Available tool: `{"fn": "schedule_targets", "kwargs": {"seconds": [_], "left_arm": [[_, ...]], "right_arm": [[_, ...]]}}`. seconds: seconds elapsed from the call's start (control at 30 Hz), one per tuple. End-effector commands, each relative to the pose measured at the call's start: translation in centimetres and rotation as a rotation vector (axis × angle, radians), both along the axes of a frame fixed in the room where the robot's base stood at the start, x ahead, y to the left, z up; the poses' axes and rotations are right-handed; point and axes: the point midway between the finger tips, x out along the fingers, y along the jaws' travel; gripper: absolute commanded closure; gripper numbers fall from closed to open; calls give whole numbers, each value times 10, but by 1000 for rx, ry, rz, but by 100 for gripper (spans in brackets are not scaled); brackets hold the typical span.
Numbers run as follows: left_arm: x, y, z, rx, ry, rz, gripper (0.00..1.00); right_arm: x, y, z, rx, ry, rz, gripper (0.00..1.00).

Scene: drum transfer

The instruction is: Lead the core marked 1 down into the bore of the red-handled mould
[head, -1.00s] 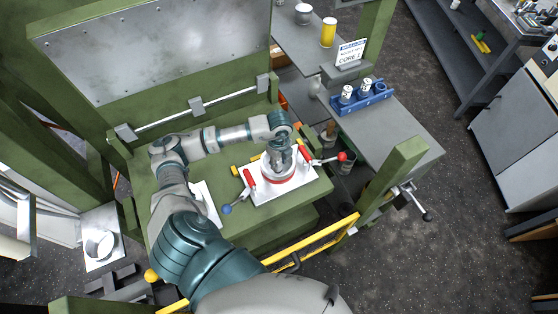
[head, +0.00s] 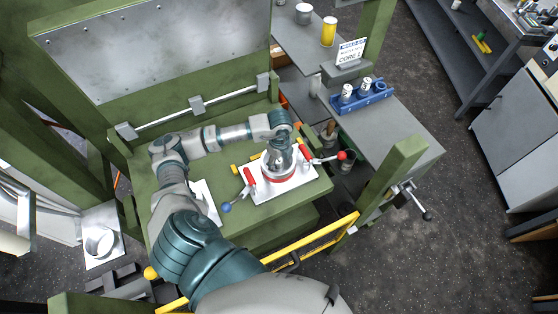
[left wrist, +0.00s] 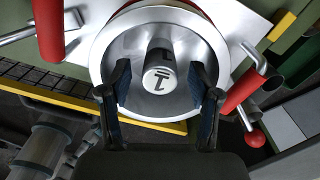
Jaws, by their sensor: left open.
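The core marked 1 (left wrist: 160,72) is a grey cylinder with a white top and a black 1. It sits at the middle of the round metal mould (left wrist: 105,50), within its rim; how deep it sits in the bore I cannot tell. The mould has red handles (left wrist: 243,88) and stands on a pale plate on the green bench, as the head view also shows (head: 291,185). My left gripper (left wrist: 160,85) is open, one finger on each side of the core, with visible gaps. In the head view the gripper (head: 278,168) hides the core. My right gripper is not in view.
A blue rack (head: 361,98) with two white-topped cores stands on the grey side table, beside a "CORE 1" sign (head: 351,52). Clamp levers with red (head: 342,156) and blue (head: 226,208) knobs flank the mould. A yellow rail (head: 318,240) runs along the bench front.

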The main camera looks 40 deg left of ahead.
Motion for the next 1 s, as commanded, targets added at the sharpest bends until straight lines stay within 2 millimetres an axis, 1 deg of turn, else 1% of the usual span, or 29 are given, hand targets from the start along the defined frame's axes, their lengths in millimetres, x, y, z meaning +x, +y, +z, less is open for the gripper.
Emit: {"fn": "schedule_targets", "kwargs": {"seconds": [0.17, 0.4, 0.53, 0.6, 0.7, 1.0], "left_arm": [[2, 0, 28, 0, -6, 0, 37], [3, 0, 82, -1, -6, 0, 37], [3, 0, 102, -2, -5, -1, 37], [3, 0, 110, -2, -4, -1, 37], [3, 0, 115, -2, -2, -1, 37], [2, 0, 116, -2, -1, -1, 37]], "right_arm": [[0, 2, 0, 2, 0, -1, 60], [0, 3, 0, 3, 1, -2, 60], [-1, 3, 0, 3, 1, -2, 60], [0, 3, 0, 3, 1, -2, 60], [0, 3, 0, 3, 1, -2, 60], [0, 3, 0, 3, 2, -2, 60]]}}
